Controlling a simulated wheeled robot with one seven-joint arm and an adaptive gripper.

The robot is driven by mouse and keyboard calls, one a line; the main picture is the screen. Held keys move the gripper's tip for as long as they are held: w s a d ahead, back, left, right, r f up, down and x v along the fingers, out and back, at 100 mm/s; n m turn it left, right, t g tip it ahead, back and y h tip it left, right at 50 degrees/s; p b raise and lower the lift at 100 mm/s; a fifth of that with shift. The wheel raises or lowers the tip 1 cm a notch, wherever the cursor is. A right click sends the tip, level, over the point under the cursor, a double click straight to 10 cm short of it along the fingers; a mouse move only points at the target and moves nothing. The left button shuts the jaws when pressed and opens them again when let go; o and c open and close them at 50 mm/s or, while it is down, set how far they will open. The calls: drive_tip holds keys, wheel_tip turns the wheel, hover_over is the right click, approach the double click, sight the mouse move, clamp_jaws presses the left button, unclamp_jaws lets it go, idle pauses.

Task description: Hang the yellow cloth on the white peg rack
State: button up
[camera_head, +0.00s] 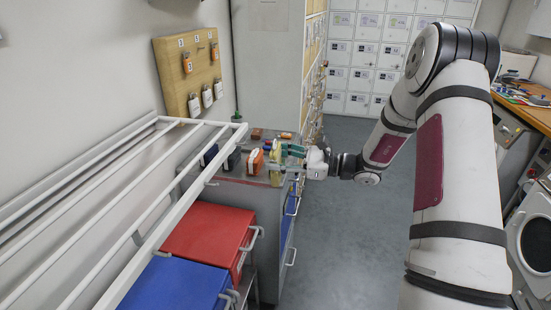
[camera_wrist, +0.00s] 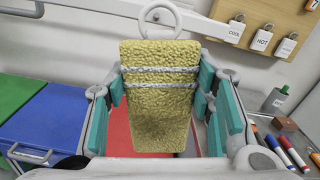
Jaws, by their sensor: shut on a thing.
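The yellow cloth (camera_wrist: 158,105) hangs upright between the teal pads of my gripper (camera_wrist: 163,90) in the wrist view. It has two pale stripes and a white ring (camera_wrist: 160,14) at its top. In the head view my gripper (camera_head: 287,160) is shut on the yellow cloth (camera_head: 275,167), above the grey bench. White bars of the rack (camera_wrist: 95,9) show at the wrist view's upper left.
A red bin (camera_head: 207,236) and a blue bin (camera_head: 175,285) are below the rack. An orange item (camera_head: 254,162) and dark items stand on the bench, left of the cloth. Markers (camera_wrist: 286,150) lie at lower right. A wooden tag board (camera_head: 189,70) hangs behind. The floor (camera_head: 345,235) is clear.

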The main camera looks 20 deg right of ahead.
drive_tip(key=f+b+x, duration=0.1)
drive_tip(key=b+x, duration=0.1)
drive_tip(key=x, duration=0.7)
drive_tip(key=shift+w+a+f, duration=0.2)
drive_tip(key=shift+a, duration=0.05)
idle(0.9)
idle(0.7)
drive_tip(key=o, duration=1.1)
drive_tip(key=shift+a, duration=0.1)
